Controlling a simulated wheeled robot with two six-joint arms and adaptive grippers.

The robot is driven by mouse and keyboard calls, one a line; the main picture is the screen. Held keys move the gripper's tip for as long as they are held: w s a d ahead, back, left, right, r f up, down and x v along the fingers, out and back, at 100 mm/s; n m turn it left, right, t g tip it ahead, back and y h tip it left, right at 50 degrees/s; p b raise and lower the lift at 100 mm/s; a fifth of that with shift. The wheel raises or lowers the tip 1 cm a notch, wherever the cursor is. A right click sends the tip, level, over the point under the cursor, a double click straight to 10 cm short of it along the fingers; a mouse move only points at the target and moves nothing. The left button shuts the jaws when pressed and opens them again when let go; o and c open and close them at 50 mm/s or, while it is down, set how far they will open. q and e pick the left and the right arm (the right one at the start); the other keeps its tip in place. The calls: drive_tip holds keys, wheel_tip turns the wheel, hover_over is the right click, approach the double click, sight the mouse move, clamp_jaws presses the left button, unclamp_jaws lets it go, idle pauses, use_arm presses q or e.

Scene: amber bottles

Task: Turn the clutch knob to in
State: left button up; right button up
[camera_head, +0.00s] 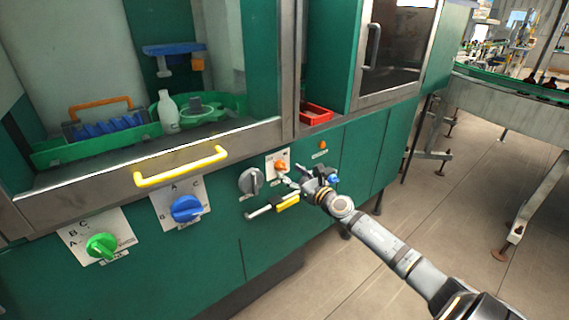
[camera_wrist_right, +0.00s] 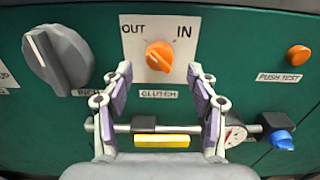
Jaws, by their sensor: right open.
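The clutch knob (camera_wrist_right: 159,56) is small and orange, on a white plate (camera_wrist_right: 133,49) marked OUT on the left and IN on the right, above a CLUTCH label. The knob also shows in the head view (camera_head: 281,166). My right gripper (camera_wrist_right: 158,78) is open, its fingertips below and on both sides of the knob, not closed on it. In the head view the right gripper (camera_head: 296,179) is just right of and below the knob. My left gripper is not in view.
A grey knob (camera_wrist_right: 58,58) is left of the clutch plate, and an orange push-test button (camera_wrist_right: 299,56) is right. Below run a bar with a yellow block (camera_wrist_right: 162,141), a gauge (camera_wrist_right: 235,135) and a blue valve knob (camera_wrist_right: 280,139). A yellow handle (camera_head: 181,166) juts out at left.

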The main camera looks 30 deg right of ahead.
sight(283, 168)
drive_tip(key=w, duration=0.4)
drive_tip(key=shift+w+a+f, duration=0.1)
drive_tip(key=shift+w+a, duration=0.05)
drive_tip(key=shift+a, duration=0.05)
drive_tip(key=c, duration=1.2)
drive_tip(key=shift+o, duration=0.2)
